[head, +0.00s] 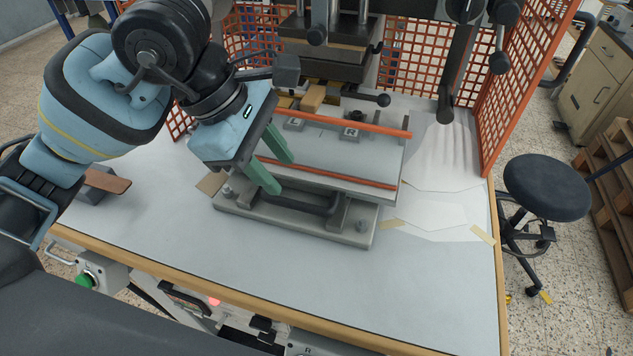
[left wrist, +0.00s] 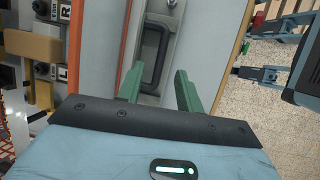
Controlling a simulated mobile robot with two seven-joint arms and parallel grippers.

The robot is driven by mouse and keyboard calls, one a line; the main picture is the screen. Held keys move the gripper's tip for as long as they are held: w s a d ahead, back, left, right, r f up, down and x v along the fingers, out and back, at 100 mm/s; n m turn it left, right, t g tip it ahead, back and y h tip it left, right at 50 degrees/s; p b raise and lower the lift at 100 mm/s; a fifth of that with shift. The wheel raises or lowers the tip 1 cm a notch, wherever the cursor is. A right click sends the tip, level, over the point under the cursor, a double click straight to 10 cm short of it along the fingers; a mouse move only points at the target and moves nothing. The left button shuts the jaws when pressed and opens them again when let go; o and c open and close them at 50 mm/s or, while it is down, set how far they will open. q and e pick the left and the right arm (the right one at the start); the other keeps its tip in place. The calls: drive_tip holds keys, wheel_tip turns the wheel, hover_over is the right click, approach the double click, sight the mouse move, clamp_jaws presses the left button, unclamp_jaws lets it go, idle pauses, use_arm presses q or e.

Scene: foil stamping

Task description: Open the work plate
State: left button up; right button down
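The work plate (head: 330,162) is a pale grey plate with two orange rails, on a grey base on the table below the press. A dark bar handle (head: 300,203) runs along its front side. The handle also shows in the left wrist view (left wrist: 153,55), just beyond the finger tips. My left gripper (head: 279,174) hangs over the front left of the plate, its two green fingers apart with nothing seen between them. In the left wrist view the fingers (left wrist: 158,85) point toward the handle. I cannot tell whether they touch anything. My right gripper is not seen.
The press head (head: 325,50) stands above the rear of the plate. A lever with a black knob (head: 383,100) sticks out there. Orange mesh guards (head: 503,85) close the back and right side. White sheets (head: 440,215) lie at right. The table front (head: 400,290) is clear.

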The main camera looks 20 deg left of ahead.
sight(304, 204)
use_arm(q)
drive_tip(key=x, duration=0.6)
drive_tip(key=shift+s+d+f, duration=0.1)
drive_tip(key=shift+d+f, duration=0.05)
drive_tip(key=shift+f, duration=0.1)
drive_tip(key=shift+d+f, duration=0.2)
drive_tip(key=shift+f, duration=0.25)
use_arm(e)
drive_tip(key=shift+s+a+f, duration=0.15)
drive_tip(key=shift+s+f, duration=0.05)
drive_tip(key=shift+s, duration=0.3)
use_arm(q)
clamp_jaws()
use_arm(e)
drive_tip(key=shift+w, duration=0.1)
